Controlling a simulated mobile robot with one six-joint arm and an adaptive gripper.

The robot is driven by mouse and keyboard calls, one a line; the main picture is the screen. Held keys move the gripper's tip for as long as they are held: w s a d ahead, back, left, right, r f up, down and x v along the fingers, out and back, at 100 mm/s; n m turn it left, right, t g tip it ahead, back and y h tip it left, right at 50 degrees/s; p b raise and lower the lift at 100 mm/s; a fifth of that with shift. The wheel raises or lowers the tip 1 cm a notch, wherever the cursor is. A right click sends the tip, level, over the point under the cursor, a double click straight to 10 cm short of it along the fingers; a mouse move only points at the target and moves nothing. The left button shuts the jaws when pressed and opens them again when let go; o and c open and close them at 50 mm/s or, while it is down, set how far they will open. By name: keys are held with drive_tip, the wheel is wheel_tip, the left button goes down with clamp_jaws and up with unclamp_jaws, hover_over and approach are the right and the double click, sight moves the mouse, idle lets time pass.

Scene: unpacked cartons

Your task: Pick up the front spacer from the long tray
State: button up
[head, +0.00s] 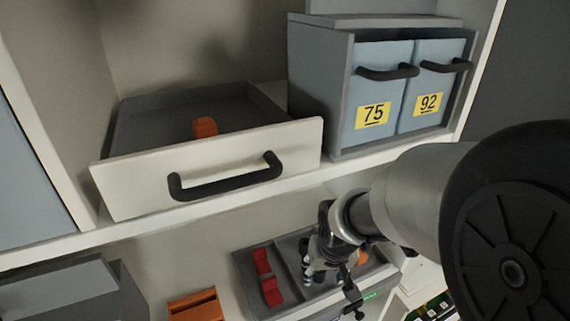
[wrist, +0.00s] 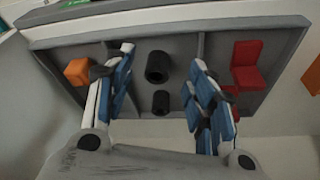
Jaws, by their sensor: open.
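The long tray (head: 243,272) is grey and divided into compartments. In the wrist view (wrist: 270,22) its middle compartment holds two black hollow spacers. One spacer (wrist: 158,68) stands nearer the tray's front wall, and the other (wrist: 161,102) is farther back. My gripper (wrist: 162,57) is open above this compartment, its blue-padded fingers to either side of the spacers. I see no contact with them. In the head view my gripper (head: 332,291) hides the spacers.
Red pieces (wrist: 247,68) and an orange block (wrist: 77,71) lie in the side compartments. Above, an open drawer (head: 120,185) with an orange piece (head: 205,127) sits beside blue bins marked 75 (head: 365,90) and 92 (head: 432,90). An orange box (head: 196,305) stands left of the tray.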

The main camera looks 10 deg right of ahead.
sight(319, 273)
drive_tip(key=shift+w, duration=1.05)
drive_tip(key=x, duration=0.5)
drive_tip(key=shift+w+b, duration=0.1)
drive_tip(key=shift+b, duration=0.3)
drive_tip(key=shift+c, duration=0.2)
drive_tip(key=c, duration=0.9)
drive_tip(key=shift+o, duration=0.2)
drive_tip(key=shift+r, duration=0.15)
